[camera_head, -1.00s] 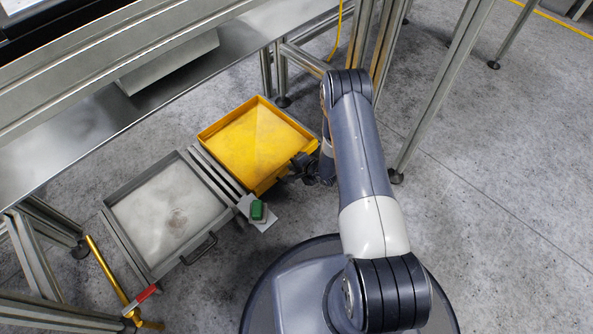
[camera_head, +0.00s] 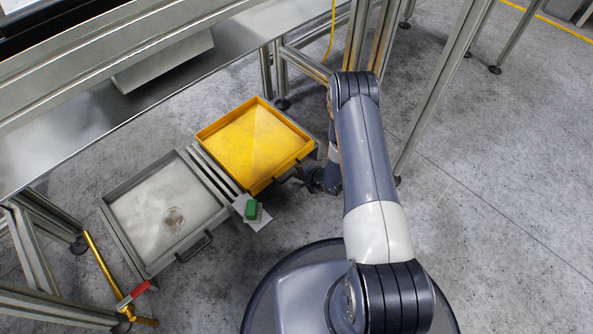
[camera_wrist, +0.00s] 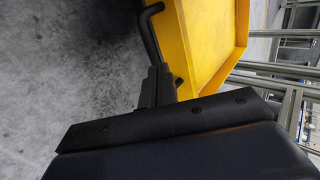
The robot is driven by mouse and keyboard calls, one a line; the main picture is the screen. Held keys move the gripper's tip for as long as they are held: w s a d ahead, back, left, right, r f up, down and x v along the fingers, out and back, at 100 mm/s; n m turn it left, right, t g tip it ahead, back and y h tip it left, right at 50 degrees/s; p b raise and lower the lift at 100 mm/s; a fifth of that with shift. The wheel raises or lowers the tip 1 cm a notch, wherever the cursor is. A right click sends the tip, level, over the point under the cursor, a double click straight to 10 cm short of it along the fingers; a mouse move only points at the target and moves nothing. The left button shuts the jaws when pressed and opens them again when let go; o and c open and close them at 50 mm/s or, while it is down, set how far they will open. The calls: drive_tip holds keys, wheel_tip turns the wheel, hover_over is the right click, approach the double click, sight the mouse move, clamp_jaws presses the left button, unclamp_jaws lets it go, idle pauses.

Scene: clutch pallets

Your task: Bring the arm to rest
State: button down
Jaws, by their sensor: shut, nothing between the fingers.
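My gripper (camera_head: 311,178) is at the right edge of the yellow tray (camera_head: 228,125), mostly hidden under my arm in the head view. In the wrist view my gripper (camera_wrist: 158,88) has its dark fingers together with nothing between them. The yellow tray (camera_wrist: 212,40) is just beyond the fingers there, with its dark handle (camera_wrist: 152,35) close to the fingertips. I cannot tell whether they touch. My arm (camera_head: 362,150) reaches forward from my base and bends down beside the tray.
A grey tray (camera_head: 120,236) with a round mark in it stands left of the yellow one. A green-topped block (camera_head: 252,210) is in front between them. Metal frame legs (camera_head: 438,90) rise at right. A yellow bar with a red part (camera_head: 140,291) is at lower left.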

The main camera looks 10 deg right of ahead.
drive_tip(key=p+v, duration=0.2)
drive_tip(key=v, duration=0.6)
drive_tip(key=shift+s+r+p, duration=0.2)
drive_tip(key=shift+r+p, duration=0.15)
drive_tip(key=shift+p, duration=0.05)
